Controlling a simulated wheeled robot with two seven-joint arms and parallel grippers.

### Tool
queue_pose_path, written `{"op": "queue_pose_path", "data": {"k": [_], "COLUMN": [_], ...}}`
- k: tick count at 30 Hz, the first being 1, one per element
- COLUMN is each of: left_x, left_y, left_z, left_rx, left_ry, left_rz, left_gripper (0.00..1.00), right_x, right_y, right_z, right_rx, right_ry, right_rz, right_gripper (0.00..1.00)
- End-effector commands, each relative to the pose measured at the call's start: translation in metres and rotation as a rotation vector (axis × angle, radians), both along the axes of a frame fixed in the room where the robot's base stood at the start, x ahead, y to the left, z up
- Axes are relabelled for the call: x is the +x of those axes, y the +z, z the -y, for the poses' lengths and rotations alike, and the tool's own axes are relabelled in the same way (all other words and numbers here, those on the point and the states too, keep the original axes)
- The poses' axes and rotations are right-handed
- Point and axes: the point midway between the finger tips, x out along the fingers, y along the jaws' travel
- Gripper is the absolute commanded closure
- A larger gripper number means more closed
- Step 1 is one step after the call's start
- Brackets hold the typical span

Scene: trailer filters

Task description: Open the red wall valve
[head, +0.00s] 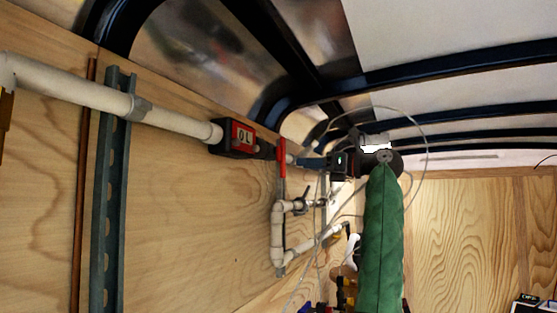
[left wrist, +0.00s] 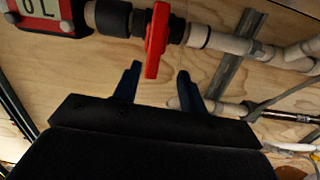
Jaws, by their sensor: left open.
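The red valve handle (head: 282,158) hangs roughly upright on the white pipe along the plywood wall. In the left wrist view the red handle (left wrist: 157,40) is just beyond my fingertips, its lower end lined up between them. My left gripper (head: 300,161) is open and empty, pointing at the wall just right of the handle in the head view. Its two dark blue fingers (left wrist: 159,84) show apart in the left wrist view, and I see no clear contact with the handle. My right gripper is not in view.
A red and black digital meter (head: 238,137) sits on the pipe left of the valve. White pipes (head: 278,235) run below and to the right. A metal strut (head: 110,200) stands on the wall. A thin loose cable (head: 426,150) loops near my arm.

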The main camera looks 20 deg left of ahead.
Motion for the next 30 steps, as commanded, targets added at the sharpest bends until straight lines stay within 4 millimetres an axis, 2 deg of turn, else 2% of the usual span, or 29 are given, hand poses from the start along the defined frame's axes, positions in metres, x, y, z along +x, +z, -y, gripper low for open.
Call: {"op": "queue_pose_path", "data": {"k": [3,10,12,21,30], "left_x": [-0.008,-0.01,-0.01,-0.009,-0.008], "left_y": [0.012,0.017,0.018,0.018,0.016], "left_z": [0.004,-0.005,-0.013,-0.052,-0.071], "left_rx": [-0.051,-0.074,-0.073,-0.07,-0.07], "left_ry": [-0.005,-0.005,-0.003,-0.004,-0.006], "left_rz": [0.025,0.035,0.035,0.035,0.035], "left_gripper": [0.58,0.58,0.58,0.58,0.58], "right_x": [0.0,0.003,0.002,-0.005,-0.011], "right_y": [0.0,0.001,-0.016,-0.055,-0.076], "right_z": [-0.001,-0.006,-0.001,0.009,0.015], "right_rx": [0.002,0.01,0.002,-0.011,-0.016], "right_ry": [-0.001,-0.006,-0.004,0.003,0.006], "right_rz": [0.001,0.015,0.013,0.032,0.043], "right_gripper": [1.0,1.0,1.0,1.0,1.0]}}
